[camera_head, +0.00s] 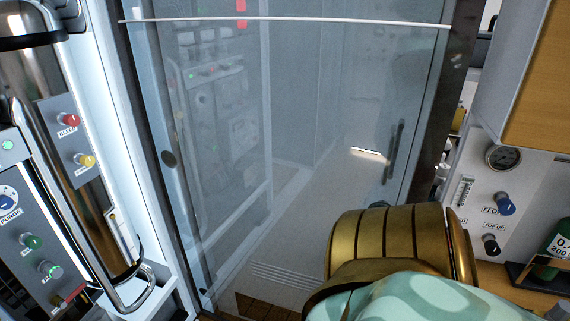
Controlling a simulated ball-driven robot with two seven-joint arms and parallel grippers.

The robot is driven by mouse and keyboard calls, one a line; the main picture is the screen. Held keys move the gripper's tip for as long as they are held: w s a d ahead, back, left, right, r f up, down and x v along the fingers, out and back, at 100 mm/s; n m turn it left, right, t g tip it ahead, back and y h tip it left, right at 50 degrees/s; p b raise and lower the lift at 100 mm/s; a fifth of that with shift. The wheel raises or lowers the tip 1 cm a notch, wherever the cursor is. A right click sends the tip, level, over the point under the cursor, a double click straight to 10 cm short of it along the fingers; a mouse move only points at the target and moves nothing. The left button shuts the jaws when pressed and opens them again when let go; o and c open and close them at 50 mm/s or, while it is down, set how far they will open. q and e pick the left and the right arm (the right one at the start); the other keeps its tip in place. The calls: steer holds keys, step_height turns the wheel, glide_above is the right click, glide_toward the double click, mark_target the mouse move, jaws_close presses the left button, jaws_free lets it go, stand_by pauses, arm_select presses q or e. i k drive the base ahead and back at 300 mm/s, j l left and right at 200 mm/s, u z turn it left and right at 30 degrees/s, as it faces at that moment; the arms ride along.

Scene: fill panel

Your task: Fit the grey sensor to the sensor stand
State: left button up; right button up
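I see neither the grey sensor nor the sensor stand in the head view. Neither of my grippers shows. A brass and pale green arm link of mine fills the bottom, right of the middle, and hides what lies behind it.
A closed glass door (300,120) with a dark handle (393,150) stands ahead. A control panel (70,140) with coloured knobs is at left, behind a curved metal rail (140,295). At right are a white panel (520,190) with a gauge (503,157) and a green bottle (555,245).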

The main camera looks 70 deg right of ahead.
mark_target(53, 271)
steer(key=z, duration=1.75)
steer(key=i+j+z, duration=0.1)
steer(key=z, duration=0.4)
steer(key=i+j+z, duration=0.1)
steer(key=z, duration=0.4)
steer(key=j+z, duration=0.15)
steer(key=z, duration=0.35)
steer(key=i+j+z, duration=0.1)
steer(key=z, duration=0.4)
steer(key=j, duration=0.1)
